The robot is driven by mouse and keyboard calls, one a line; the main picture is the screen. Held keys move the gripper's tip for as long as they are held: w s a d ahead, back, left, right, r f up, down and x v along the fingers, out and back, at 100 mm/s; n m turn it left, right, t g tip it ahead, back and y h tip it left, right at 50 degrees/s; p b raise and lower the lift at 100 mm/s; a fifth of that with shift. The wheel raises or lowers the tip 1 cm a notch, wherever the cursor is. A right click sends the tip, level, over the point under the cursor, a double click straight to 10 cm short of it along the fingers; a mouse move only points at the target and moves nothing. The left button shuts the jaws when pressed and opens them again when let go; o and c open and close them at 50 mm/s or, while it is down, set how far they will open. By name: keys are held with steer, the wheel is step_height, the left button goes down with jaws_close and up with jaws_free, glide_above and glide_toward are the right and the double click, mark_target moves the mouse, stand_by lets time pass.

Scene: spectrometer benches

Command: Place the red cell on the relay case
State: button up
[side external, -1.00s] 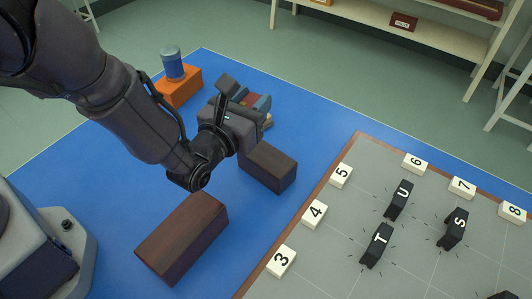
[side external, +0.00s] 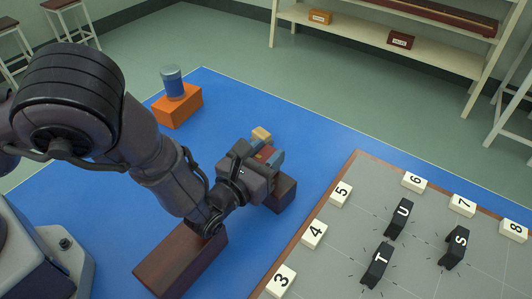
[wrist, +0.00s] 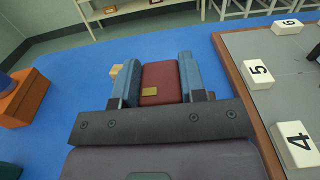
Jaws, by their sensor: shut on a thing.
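The red cell (side external: 265,153) is a dark red block with a yellow patch. My gripper (side external: 267,156) is shut on it; in the wrist view the cell (wrist: 160,78) sits between the two blue-grey fingers. A dark brown block (side external: 284,194) lies under and just beyond the gripper in the side view, partly hidden by it. I cannot tell whether the cell touches this block. No block has a readable label naming it the relay case.
A longer dark brown block (side external: 180,262) lies nearer the base, partly behind my arm. An orange block (side external: 178,107) carries a blue cylinder (side external: 172,81). A small tan block (side external: 261,134) lies beyond the gripper. A grey board (side external: 340,260) with numbered tiles is at right.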

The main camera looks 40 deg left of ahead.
steer(key=o, duration=1)
steer(key=shift+f, duration=0.1)
